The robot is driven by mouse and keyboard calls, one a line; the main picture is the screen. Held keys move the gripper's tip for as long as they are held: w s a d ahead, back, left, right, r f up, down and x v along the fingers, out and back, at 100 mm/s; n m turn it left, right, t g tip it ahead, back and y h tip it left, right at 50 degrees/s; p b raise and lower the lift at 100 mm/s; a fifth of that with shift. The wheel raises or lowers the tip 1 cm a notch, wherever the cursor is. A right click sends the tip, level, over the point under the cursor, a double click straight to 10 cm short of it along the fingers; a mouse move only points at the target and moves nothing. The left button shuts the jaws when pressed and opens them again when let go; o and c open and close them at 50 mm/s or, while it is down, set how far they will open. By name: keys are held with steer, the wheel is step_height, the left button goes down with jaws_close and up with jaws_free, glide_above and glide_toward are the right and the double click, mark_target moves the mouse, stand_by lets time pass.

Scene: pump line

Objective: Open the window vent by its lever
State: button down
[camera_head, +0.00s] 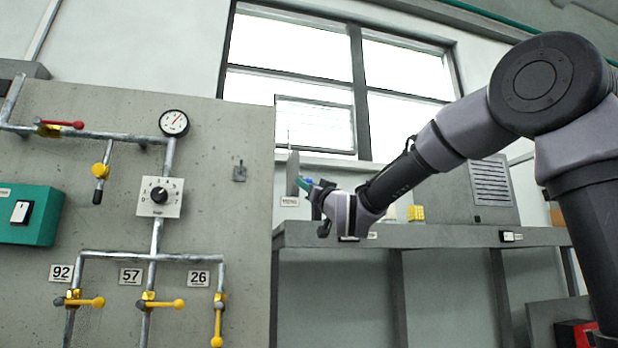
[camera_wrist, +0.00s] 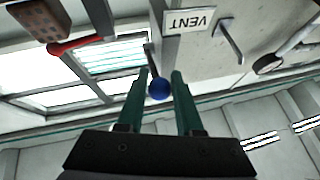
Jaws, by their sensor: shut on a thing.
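The window vent (camera_head: 315,122) is a small slatted pane in the lower part of the large window, and its slats show in the wrist view (camera_wrist: 122,57). Its lever (camera_wrist: 153,62) is a thin dark rod ending in a blue ball knob (camera_wrist: 159,89). A label (camera_wrist: 190,21) reading VENT, upside down in the wrist view, is beside it. My gripper (camera_wrist: 159,78) has its teal fingers on either side of the knob and is shut on it. In the head view my gripper (camera_head: 308,187) is beside the panel's right edge, and the knob is hard to make out there.
A red handle (camera_wrist: 72,46) is to the left in the wrist view. A concrete panel (camera_head: 225,150) with pipes, a gauge (camera_head: 174,122), a dial (camera_head: 159,196) and yellow valve levers fills the left. A grey shelf (camera_head: 440,235) with a yellow block (camera_head: 416,213) runs below my arm.

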steer(key=shift+w+a+f, duration=0.1)
steer(key=shift+w+f, duration=0.45)
steer(key=shift+f, duration=0.35)
steer(key=c, duration=0.6)
jaws_free()
steer(key=shift+w, duration=0.15)
steer(key=v, duration=1.1)
